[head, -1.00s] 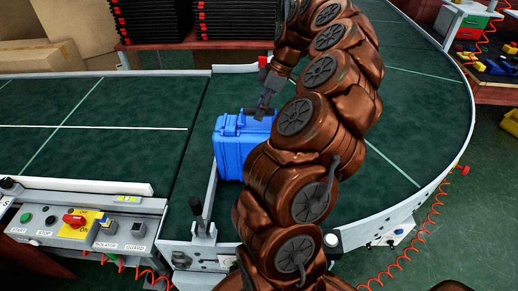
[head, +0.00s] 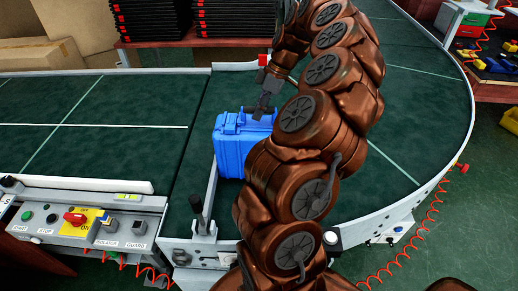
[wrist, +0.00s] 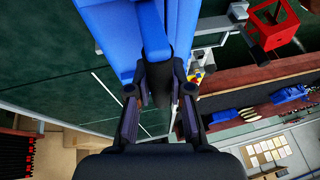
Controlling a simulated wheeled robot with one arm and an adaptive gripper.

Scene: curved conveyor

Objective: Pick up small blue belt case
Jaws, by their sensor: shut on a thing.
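The small blue belt case (head: 236,148) stands upright on the green conveyor in the head view, left of my arm. Its right side is partly hidden by my arm. My gripper (head: 264,108) is at the top of the case, at its handle. In the wrist view, the blue case (wrist: 120,30) fills the upper part, and my gripper (wrist: 160,95) has its two fingers on either side of the handle, shut on it. I cannot tell whether the case's base touches the belt.
A control panel (head: 85,228) with buttons and a red switch is at the lower left. Black stacked trays (head: 235,20) and cardboard boxes (head: 90,30) stand behind the conveyor. A low white rail (head: 95,186) edges the belt. The belt (head: 70,110) to the left is clear.

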